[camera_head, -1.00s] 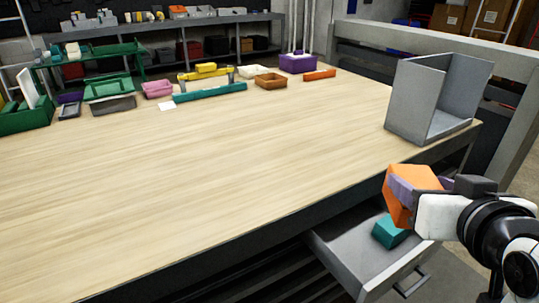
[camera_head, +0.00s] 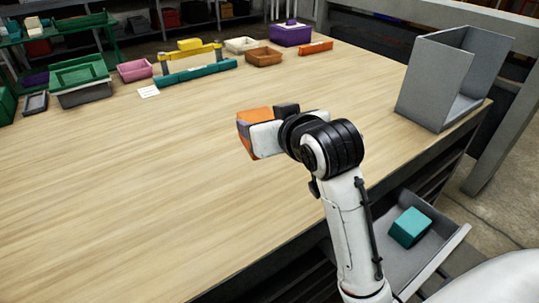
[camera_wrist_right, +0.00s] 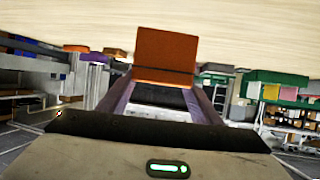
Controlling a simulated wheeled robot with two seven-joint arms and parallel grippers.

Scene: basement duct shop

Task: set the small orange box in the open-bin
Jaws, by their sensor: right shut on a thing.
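The small orange box (camera_head: 255,114) is held in my right gripper (camera_head: 246,132), above the middle of the wooden table in the head view. My left gripper is not in view.
Below the table edge an open grey drawer (camera_head: 436,226) holds a teal block (camera_head: 410,227). Along the table's back stand a brown tray (camera_head: 263,57), a purple bin (camera_head: 291,36), a pink tray (camera_head: 134,70) and a green bin (camera_head: 79,73). The table's middle is bare.

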